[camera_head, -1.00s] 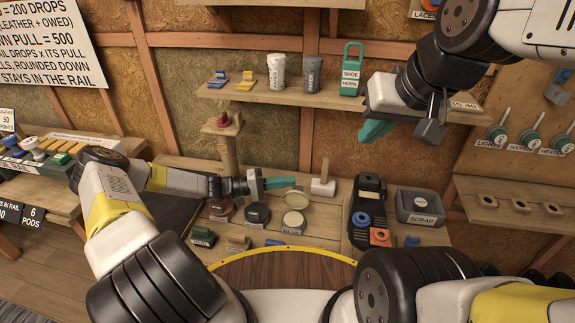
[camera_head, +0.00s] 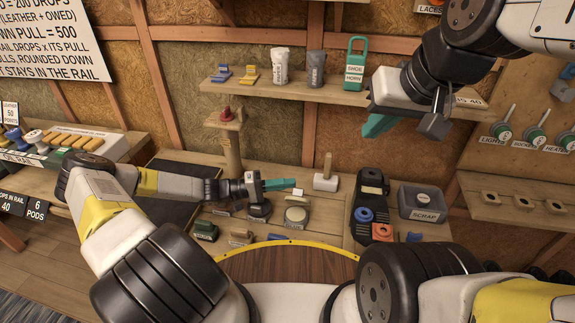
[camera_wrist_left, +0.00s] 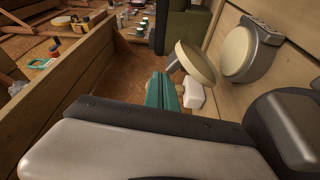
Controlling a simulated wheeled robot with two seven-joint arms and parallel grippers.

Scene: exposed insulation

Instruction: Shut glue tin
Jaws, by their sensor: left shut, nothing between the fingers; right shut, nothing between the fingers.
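The glue tin (camera_head: 296,216) is a low round grey tin with a cream top, on the bench in the head view. In the left wrist view it shows as a grey tin with a cream disc (camera_wrist_left: 240,52). Its lid, a second cream disc (camera_wrist_left: 196,62), is raised and tilted beside it. The lid (camera_head: 297,199) stands at the tin's far side in the head view. My left gripper (camera_head: 291,183) is shut and empty, with teal fingertips above and just behind the tin, near the lid. Contact with the lid cannot be told. My right gripper (camera_head: 366,134) is shut and empty, high before the shelf.
Dark round tins (camera_head: 259,211) stand left of the glue tin, under my left gripper. A white block with an upright handle (camera_head: 326,181) stands behind to the right. A black tray (camera_head: 369,205) and a scrap bin (camera_head: 421,202) are further right. A wooden post (camera_head: 231,150) rises behind my left wrist.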

